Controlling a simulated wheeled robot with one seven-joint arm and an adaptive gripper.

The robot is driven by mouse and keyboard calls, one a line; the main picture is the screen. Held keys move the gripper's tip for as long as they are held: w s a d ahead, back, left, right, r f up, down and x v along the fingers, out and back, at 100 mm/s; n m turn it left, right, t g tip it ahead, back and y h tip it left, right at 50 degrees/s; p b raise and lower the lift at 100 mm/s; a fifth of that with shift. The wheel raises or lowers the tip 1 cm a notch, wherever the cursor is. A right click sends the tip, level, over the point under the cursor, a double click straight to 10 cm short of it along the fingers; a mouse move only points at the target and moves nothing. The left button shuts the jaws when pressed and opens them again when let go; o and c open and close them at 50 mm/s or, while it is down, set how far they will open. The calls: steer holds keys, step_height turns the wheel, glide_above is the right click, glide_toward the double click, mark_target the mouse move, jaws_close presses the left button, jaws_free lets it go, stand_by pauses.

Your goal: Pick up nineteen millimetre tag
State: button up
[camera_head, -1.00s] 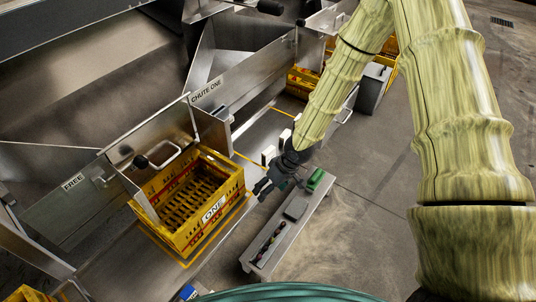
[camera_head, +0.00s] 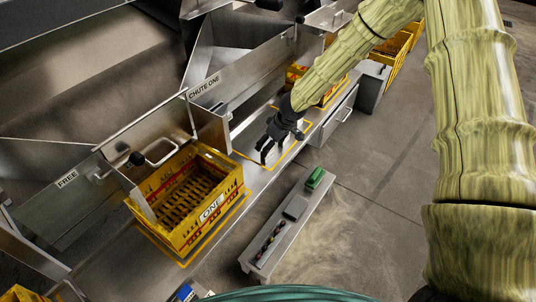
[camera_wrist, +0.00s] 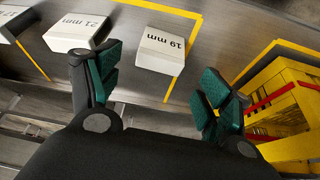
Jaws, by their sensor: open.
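The nineteen millimetre tag (camera_wrist: 163,50) is a white block with "19 mm" on its top, upside down in the wrist view. It lies on the metal shelf, beyond and between my open fingertips. My gripper (camera_wrist: 155,88) is open and empty, with green pads on its dark fingers, and does not touch the tag. In the head view my gripper (camera_head: 267,152) hangs over the shelf inside the yellow floor outline, and the tag cannot be made out there.
A white "21 mm" tag (camera_wrist: 78,33) lies left of the 19 mm tag, with another (camera_wrist: 14,22) further left. A yellow crate (camera_wrist: 285,100) is close on the right. Crate ONE (camera_head: 188,235) stands left of my gripper. A narrow bench (camera_head: 265,262) holds small items.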

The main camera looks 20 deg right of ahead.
steer(key=b+x, duration=0.1)
steer(key=x, duration=0.3)
steer(key=shift+s+d+f, duration=0.1)
steer(key=shift+d+f, duration=0.05)
steer(key=shift+w+f+b, duration=0.2)
steer(key=shift+f+b, duration=0.15)
steer(key=shift+f, duration=0.05)
steer(key=c, duration=0.9)
